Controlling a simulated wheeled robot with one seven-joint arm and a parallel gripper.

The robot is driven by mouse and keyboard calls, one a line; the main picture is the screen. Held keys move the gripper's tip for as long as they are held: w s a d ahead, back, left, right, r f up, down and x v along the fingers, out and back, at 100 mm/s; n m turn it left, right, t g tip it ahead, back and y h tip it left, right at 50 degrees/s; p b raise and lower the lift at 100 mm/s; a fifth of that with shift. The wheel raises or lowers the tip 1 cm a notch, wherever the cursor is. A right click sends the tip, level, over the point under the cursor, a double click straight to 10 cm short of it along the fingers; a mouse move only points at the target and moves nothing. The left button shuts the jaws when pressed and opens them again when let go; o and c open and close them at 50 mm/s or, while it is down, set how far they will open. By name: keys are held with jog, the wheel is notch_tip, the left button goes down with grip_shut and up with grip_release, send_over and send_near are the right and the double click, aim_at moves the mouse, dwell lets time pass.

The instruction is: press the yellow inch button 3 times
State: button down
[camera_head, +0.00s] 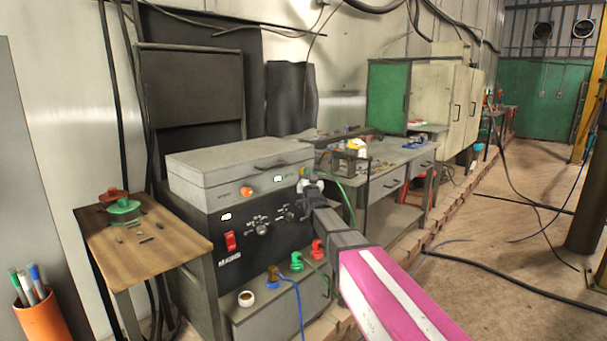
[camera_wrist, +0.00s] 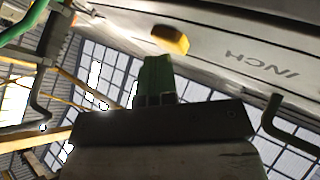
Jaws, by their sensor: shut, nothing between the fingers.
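The yellow inch button (camera_wrist: 170,40) shows in the wrist view at the top centre, on a pale grey panel with the word INCH, upside down, to its right. My gripper's fingers (camera_wrist: 155,72) are shut and empty, with their tips just below the button in the picture. I cannot tell whether they touch it. In the head view my gripper (camera_head: 311,188) is at the right end of the grey box (camera_head: 235,165) on the black-fronted machine. The yellow button cannot be made out there; my gripper may hide it.
An orange knob (camera_head: 246,191) is on the box's front, left of my gripper. A black control panel (camera_head: 235,262) with a red switch is below. A wooden-topped table (camera_head: 170,240) stands left, a workbench (camera_head: 400,158) behind right. The floor at right is mostly clear, with cables.

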dwell(0.6)
jog(key=shift+s+d, duration=0.5)
jog(key=shift+d, duration=0.1)
jog(key=shift+d, duration=0.1)
jog(key=s+d, duration=0.1)
jog(key=d, duration=0.1)
jog(key=s+d, duration=0.1)
jog(key=s, duration=0.1)
jog(key=shift+d, duration=0.4)
dwell(0.5)
